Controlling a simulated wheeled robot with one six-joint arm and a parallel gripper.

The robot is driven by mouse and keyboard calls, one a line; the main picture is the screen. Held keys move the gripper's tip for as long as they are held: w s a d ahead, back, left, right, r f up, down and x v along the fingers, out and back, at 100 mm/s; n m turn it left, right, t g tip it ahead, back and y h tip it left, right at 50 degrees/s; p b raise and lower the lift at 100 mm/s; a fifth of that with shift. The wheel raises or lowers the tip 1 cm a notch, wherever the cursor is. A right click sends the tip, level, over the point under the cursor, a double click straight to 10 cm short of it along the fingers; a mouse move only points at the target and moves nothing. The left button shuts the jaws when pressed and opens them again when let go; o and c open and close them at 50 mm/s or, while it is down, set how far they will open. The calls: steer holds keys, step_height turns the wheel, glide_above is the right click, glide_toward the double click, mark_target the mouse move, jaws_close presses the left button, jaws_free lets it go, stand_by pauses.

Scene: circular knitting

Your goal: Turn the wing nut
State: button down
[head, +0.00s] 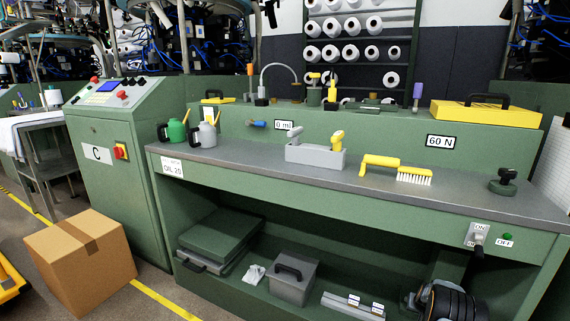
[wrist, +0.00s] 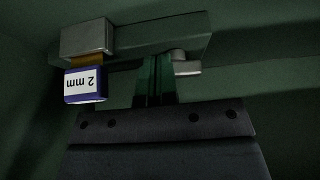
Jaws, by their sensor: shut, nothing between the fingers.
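My gripper (wrist: 157,85) shows in the wrist view as a dark body with two narrow fingers close together, shut and empty. Beyond the fingertips is a green bar (wrist: 150,42). A small grey metal piece (wrist: 186,66) is under its right part, just right of the fingers. It may be the wing nut, but the shape is too dark and partly hidden to be sure. Whether the fingers touch anything cannot be told. In the head view my dark arm is low at the right, at the bench's open lower space; no wing nut can be made out there.
A blue block marked "2 mm" (wrist: 86,85) hangs below a grey block (wrist: 87,38), left of the fingers. Under the bench (head: 230,160) stand a grey box (head: 293,285) and a low grey bar with white labels (head: 340,307). A switch (head: 477,238) is on the front edge.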

steer(key=shift+w+a, duration=0.15)
steer(key=shift+a, duration=0.1)
stand_by(0.7)
steer(key=shift+w+a, duration=0.2)
steer(key=shift+a, duration=0.5)
steer(key=shift+w+a, duration=0.4)
steer(key=shift+s+a, duration=0.1)
stand_by(0.5)
steer(key=shift+s+a+r, duration=0.1)
steer(key=shift+s+a, duration=0.05)
step_height(320, 180, up, 6)
steer(key=p, duration=0.4)
stand_by(0.3)
